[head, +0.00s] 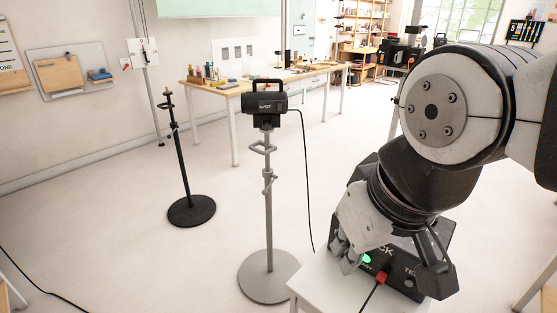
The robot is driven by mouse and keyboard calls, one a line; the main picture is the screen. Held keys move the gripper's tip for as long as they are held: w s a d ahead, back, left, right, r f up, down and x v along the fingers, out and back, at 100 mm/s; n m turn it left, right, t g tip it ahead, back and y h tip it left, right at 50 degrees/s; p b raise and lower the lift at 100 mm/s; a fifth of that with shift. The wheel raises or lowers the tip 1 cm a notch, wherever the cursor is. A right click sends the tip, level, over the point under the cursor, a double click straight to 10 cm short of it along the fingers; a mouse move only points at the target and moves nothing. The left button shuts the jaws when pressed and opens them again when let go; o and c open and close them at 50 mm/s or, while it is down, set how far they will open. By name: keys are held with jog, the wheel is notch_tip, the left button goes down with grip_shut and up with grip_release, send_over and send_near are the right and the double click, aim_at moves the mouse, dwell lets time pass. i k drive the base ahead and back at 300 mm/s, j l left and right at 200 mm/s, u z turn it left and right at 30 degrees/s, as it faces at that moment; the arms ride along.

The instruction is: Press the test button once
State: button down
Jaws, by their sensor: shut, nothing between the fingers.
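A black box (385,244) sits on a small white table (320,280) at the lower right. Its front carries partly covered white lettering, a lit green light (366,258) and a red plug or switch (382,277). A round test button (409,283) shows under the letters "TE"; the rest of the label is covered. My gripper (394,268) is shut and empty, low over the box and covering parts of its top and front. I cannot tell whether it touches the box, or exactly where its fingertips end.
A grey stand (268,210) with a black device (264,103) is left of the box. A black stand (181,165) is farther left. A wooden workbench (225,88) with small items is behind. Cables hang and run on the floor. Open floor lies left.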

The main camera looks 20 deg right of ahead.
aim_at(408, 283)
jog(key=z, duration=1.05)
jog(key=k+l, duration=0.15)
jog(key=j+z, duration=0.35)
jog(key=i+j+z, duration=0.1)
jog(key=j+z, duration=0.55)
